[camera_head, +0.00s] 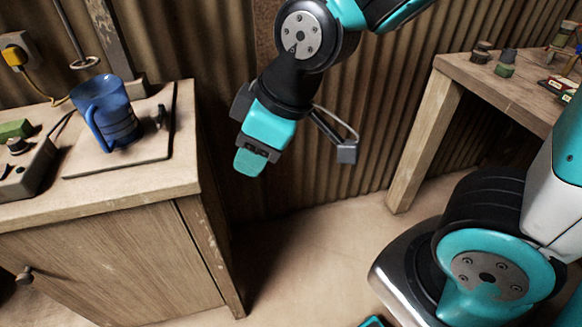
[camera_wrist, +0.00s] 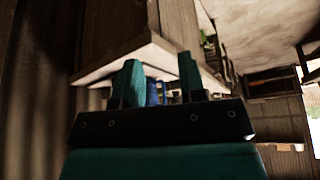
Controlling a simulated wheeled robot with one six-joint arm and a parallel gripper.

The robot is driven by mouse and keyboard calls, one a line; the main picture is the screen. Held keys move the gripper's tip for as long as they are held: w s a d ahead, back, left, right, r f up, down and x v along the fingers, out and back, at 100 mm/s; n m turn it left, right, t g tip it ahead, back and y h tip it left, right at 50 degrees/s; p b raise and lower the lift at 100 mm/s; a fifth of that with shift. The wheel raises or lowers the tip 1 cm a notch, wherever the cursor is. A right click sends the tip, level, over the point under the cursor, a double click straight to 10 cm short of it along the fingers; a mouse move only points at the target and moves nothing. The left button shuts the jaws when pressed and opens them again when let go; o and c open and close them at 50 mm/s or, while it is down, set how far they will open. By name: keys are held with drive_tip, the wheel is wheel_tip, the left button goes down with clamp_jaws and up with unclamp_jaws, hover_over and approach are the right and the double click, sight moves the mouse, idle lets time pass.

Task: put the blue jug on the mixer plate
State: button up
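The blue jug (camera_head: 118,112) stands upright on a thin flat plate (camera_head: 85,163) on top of the wooden cabinet at the left; I take this for the mixer plate. The jug's handle faces the front left. My gripper (camera_head: 250,161) hangs in the air to the right of the cabinet, well apart from the jug. In the wrist view my gripper (camera_wrist: 161,75) is open, with its two teal fingers apart and nothing held between them. A small blue patch (camera_wrist: 153,92) shows beyond the fingers; I cannot tell if it is the jug.
A control box (camera_head: 22,165) with a green part sits left of the plate. A small dark upright piece (camera_head: 160,117) stands at the plate's right. The cabinet (camera_head: 110,262) has a sharp right edge. A wooden table (camera_head: 500,85) with small items stands right. Open floor lies between.

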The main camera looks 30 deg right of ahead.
drive_tip(key=s+r+m+g, duration=0.2)
drive_tip(key=s+g, duration=0.1)
drive_tip(key=s, duration=0.6)
drive_tip(key=shift+d+r+m, duration=0.3)
drive_tip(key=shift+r+m, duration=0.1)
